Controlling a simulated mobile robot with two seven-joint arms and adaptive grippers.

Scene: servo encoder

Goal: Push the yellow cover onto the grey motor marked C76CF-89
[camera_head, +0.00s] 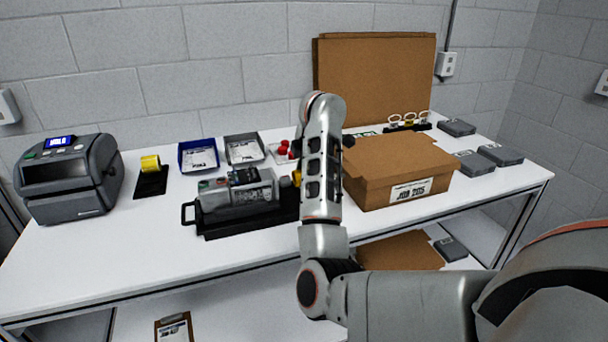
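A small yellow part (297,177) shows at the motor's right end, against the edge of my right arm. It may be the yellow cover, but most of it is hidden, and I cannot tell whether it touches the motor. My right arm comes in from the lower right and stands in front of this spot. My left arm and gripper are not in view.
A label printer (68,178) and a yellow roll-like piece on a black stand (151,184) are at left. Blue (183,157) and grey (229,150) bins stand behind the motor. A cardboard box (375,185) is right of my arm, with grey boxes (500,154) beyond. The table's front left is clear.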

